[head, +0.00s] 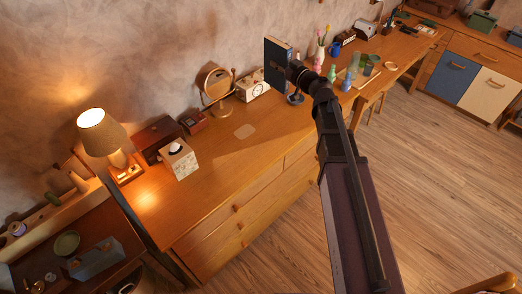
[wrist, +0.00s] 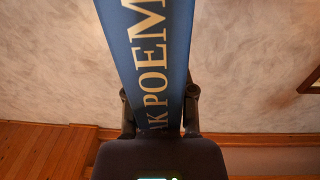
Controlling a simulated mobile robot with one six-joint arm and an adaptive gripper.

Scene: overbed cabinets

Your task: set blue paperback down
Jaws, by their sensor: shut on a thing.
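The blue paperback (head: 277,62) is held upright in my gripper (head: 293,73), up in the air above the long wooden dresser top (head: 225,150). In the wrist view the blue paperback (wrist: 148,50) shows its spine with pale lettering reading "POEM", and the fingers of my gripper (wrist: 160,112) close on both sides of it. The book's lower end is hidden behind the gripper body. The book is apart from the dresser top and the wall.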

